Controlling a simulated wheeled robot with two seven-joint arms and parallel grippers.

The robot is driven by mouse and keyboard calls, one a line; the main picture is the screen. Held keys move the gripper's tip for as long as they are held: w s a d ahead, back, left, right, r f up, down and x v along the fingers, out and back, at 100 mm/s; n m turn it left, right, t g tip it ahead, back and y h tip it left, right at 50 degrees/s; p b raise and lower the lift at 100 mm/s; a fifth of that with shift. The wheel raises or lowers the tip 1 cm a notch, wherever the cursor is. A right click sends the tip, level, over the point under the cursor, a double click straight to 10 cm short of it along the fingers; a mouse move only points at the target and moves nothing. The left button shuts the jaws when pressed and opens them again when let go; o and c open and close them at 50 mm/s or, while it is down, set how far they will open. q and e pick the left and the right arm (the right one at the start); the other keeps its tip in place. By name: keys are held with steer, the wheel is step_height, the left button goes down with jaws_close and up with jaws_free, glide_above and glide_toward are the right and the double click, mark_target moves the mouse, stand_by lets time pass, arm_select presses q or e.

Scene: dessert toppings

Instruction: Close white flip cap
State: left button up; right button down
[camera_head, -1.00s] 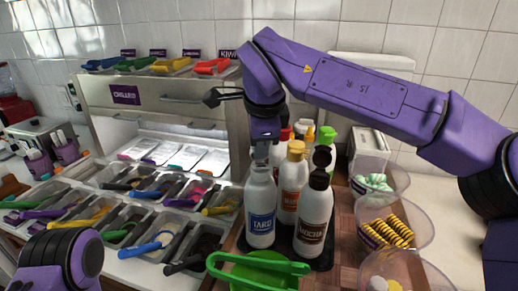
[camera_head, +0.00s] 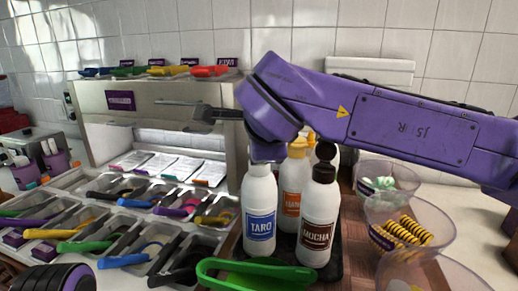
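A white bottle labelled TARO (camera_head: 260,215) stands upright on a dark tray (camera_head: 332,262). Its top is hidden by the end of my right arm, so I cannot see a white flip cap or how it stands. My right gripper (camera_head: 265,153) is right over the bottle's top, mostly hidden behind my purple wrist. I cannot make out its fingers or whether it touches the cap. Only a part of my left arm shows at the bottom left; its gripper is out of view.
A MOCHA bottle (camera_head: 317,220) with a dark cap and an orange-labelled bottle (camera_head: 294,185) stand close to the right. A green handled item (camera_head: 255,274) lies in front. Topping bins with scoops fill the left.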

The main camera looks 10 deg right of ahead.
steer(key=shift+f, duration=0.1)
steer(key=c, duration=1.1)
jaws_free()
steer(key=shift+w, duration=0.1)
